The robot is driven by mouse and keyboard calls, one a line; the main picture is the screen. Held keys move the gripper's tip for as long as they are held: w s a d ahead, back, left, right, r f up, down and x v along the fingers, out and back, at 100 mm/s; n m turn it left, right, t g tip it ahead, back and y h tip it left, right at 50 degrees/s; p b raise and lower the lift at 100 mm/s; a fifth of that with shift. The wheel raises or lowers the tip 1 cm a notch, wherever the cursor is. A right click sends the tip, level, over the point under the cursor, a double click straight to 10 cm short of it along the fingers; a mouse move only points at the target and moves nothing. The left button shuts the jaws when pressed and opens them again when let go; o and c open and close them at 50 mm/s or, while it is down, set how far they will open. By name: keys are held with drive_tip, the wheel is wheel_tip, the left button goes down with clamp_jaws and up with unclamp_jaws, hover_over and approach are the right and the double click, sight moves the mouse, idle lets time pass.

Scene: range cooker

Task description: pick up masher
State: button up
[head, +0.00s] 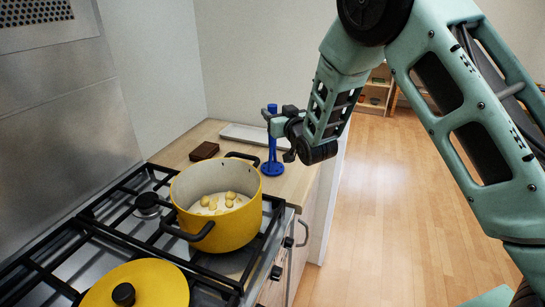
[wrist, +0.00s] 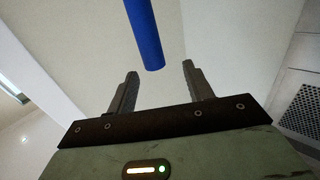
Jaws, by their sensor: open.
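The blue masher (head: 272,155) stands upright on the wooden counter behind the pot, its round base (head: 271,169) down and its handle up. My gripper (head: 271,115) is at the upper part of the handle, coming from the right. In the wrist view my gripper (wrist: 160,69) is open, with one finger on either side. The masher's blue handle (wrist: 146,33) shows there from the top edge, its end in the gap between the fingertips. I cannot tell whether the handle is fully between the fingers or just beyond them. The fingers are not closed on it.
A yellow pot (head: 232,220) with pale yellow chunks inside stands on the black-grated stove, close in front of the masher. Its yellow lid (head: 155,285) lies at the front. A brown block (head: 204,151) and a pale tray (head: 243,134) are on the counter. Open floor lies to the right.

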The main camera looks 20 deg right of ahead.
sight(274, 108)
drive_tip(key=w+p, duration=0.2)
drive_tip(key=w, duration=0.2)
drive_tip(key=shift+w+p, duration=0.1)
drive_tip(key=shift+p, duration=0.25)
drive_tip(key=shift+w+f, duration=0.15)
drive_tip(key=shift+w, duration=0.35)
clamp_jaws()
